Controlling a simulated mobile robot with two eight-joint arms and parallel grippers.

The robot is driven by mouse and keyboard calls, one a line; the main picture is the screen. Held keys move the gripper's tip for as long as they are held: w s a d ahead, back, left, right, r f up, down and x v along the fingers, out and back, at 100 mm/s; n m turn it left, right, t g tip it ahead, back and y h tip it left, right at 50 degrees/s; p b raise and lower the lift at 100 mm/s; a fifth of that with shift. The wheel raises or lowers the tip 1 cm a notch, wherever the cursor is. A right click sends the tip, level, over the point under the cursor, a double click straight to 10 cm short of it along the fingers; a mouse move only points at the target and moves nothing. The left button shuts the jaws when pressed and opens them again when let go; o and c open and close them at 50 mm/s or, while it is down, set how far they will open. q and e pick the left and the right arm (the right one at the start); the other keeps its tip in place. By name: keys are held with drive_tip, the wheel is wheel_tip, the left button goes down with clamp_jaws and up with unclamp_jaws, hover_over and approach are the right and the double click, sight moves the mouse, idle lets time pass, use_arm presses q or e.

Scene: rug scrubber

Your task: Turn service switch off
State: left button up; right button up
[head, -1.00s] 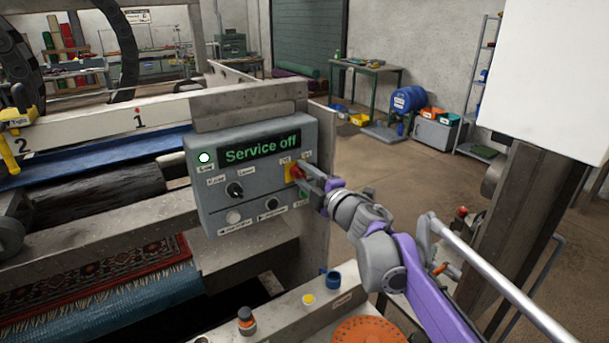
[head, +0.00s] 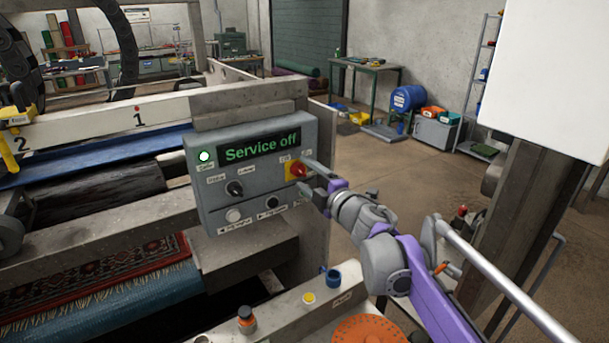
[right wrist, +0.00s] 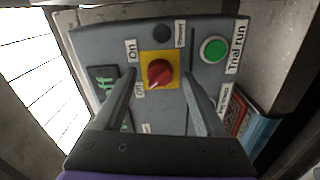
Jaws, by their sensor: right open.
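The service switch (head: 296,170) is a red knob on a yellow square plate at the right side of the grey control box (head: 213,192). The box's display (head: 259,146) reads "Service off" in green. In the right wrist view the red knob (right wrist: 159,73) sits between "On" and "Off" labels. My right gripper (head: 309,174) is open, in front of the switch. In the right wrist view its fingers (right wrist: 157,88) stand apart on either side of the knob, with no contact visible. My left gripper is not in view.
A green button (right wrist: 214,49) labelled "Trial run" is near the switch. A black selector knob (head: 234,188) and two lower buttons are on the box. A rug (head: 100,282) lies below left. Open floor (head: 440,190) lies to the right.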

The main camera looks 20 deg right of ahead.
drive_tip(key=s+d, duration=0.1)
drive_tip(key=s, duration=0.8)
drive_tip(key=shift+s+d+b, duration=0.2)
drive_tip(key=shift+s+b, duration=0.15)
drive_tip(key=shift+s, duration=0.05)
